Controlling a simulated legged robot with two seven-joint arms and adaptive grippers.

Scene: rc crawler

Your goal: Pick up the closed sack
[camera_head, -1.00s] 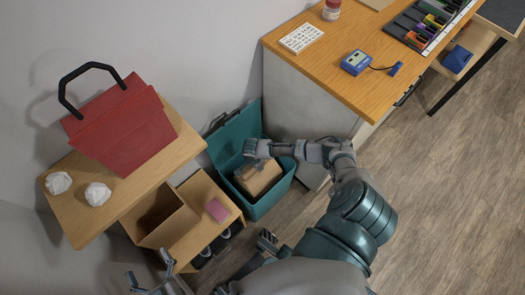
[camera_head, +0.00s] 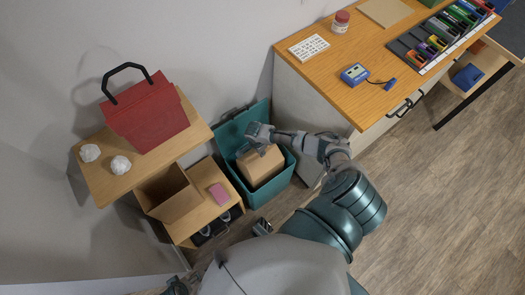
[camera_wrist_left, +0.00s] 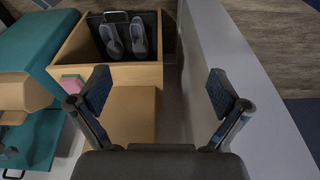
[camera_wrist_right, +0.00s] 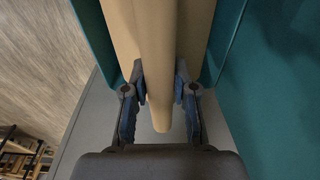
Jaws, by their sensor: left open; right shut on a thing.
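The closed sack (camera_head: 260,166) is a tan paper bag with a rolled top. It sits inside the teal bin at the foot of the cabinet. My right gripper (camera_head: 257,140) is at the sack's top; in the right wrist view the gripper (camera_wrist_right: 160,85) is shut on the rolled edge of the sack (camera_wrist_right: 160,110). My left gripper (camera_wrist_left: 150,90) is open and empty above the small wooden shelf; the sack also shows at the left of that view (camera_wrist_left: 22,93). In the head view only a bit of the left gripper shows near the bottom.
The teal bin (camera_head: 284,180) has its lid raised against the wall. A wooden shelf (camera_head: 205,208) with a pink block (camera_head: 219,194) and shoes (camera_head: 208,233) stands beside it. A red bag (camera_head: 146,113) and white crumpled lumps (camera_head: 120,165) rest on the upper board. A desk (camera_head: 345,92) stands right.

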